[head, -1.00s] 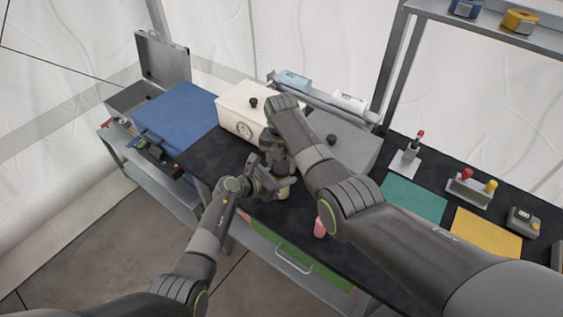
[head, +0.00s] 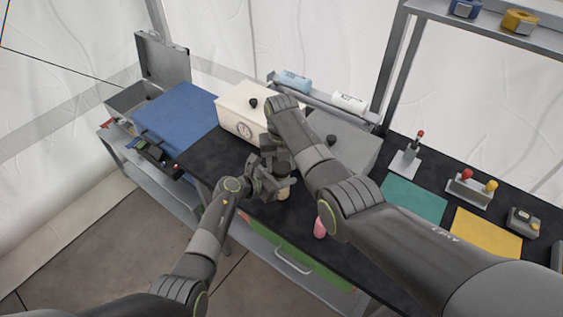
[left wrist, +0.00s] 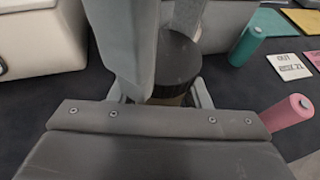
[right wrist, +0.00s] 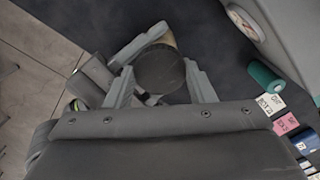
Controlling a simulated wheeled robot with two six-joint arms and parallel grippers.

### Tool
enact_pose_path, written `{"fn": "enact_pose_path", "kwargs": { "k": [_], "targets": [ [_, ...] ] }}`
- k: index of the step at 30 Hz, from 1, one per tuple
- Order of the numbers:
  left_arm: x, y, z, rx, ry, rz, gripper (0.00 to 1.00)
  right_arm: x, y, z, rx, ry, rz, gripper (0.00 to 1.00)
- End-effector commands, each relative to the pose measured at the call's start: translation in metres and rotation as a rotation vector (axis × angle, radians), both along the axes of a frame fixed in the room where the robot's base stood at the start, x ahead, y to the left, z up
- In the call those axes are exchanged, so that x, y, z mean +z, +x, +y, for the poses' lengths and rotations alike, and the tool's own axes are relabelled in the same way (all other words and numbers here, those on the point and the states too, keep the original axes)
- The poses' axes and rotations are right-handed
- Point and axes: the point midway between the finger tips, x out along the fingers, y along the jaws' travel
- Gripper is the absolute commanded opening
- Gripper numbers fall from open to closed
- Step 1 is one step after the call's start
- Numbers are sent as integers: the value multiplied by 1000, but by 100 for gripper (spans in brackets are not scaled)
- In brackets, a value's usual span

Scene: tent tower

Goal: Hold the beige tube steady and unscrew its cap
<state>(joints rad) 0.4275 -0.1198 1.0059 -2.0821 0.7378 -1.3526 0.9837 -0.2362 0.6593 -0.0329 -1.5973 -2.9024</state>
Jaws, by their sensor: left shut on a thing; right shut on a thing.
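The beige tube (head: 284,193) stands upright over the front of the black bench, mostly hidden by my grippers in the head view. My left gripper (head: 270,186) is shut around its body from the left. The dark round cap (left wrist: 178,60) is above the tube in the left wrist view, with a ribbed edge. My right gripper (right wrist: 160,80) comes from above and is shut on the cap (right wrist: 160,68), which shows between its fingers in the right wrist view. Whether the cap is loose on the tube cannot be told.
A cream box (head: 236,112) with a dial is behind. Coloured mats, one teal (head: 414,203) and one yellow (head: 487,234), lie farther right.

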Motion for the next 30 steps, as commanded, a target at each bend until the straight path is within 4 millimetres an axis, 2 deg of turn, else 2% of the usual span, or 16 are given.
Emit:
{"fn": "enact_pose_path", "kwargs": {
  "k": [18,30],
  "targets": [
    [-1,-1,0,-1,0,3,0,20,1,0,0,2,-4,22],
    [-1,0,0,0,0,1,0,22,0,0,0,0,0,22]
  ]
}}
